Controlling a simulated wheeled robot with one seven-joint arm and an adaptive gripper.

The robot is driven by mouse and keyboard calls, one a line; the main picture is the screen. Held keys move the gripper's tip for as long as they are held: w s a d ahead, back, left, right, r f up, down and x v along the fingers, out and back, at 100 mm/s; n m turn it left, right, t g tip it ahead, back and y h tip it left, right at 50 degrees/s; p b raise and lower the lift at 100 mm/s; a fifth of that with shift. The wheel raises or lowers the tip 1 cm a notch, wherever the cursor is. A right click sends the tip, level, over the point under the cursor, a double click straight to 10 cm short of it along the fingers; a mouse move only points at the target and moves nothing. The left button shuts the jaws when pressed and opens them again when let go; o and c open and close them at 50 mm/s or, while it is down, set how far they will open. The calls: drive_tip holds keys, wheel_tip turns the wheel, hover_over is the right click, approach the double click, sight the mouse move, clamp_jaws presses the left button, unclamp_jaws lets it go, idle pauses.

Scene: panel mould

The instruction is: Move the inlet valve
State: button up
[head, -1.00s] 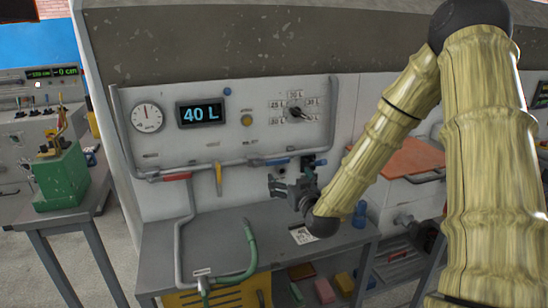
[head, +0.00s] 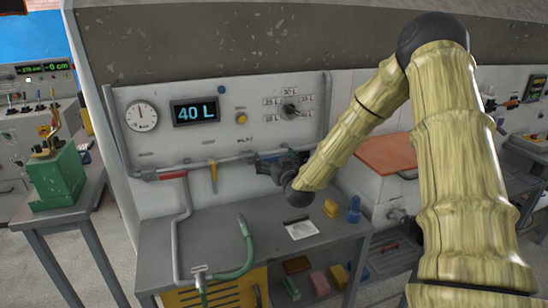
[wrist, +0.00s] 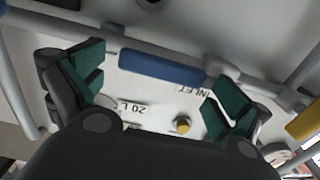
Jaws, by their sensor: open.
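The inlet valve has a blue handle (wrist: 163,68) lying along a grey pipe, beside an "INLET" label in the wrist view.
Along the same pipe are a red handle (head: 173,174) and a yellow handle (head: 213,178). The panel above holds a dial (head: 141,116), a "40 L" display (head: 195,112) and a knob (head: 289,110). The grey bench (head: 240,220) below carries a green hose (head: 246,247) and a paper (head: 301,229).

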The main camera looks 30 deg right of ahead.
drive_tip(key=shift+r, duration=0.2)
drive_tip(key=c, duration=1.2)
drive_tip(key=shift+s+r, duration=0.1)
drive_tip(key=shift+r, duration=0.05)
drive_tip(key=shift+c, duration=0.8)
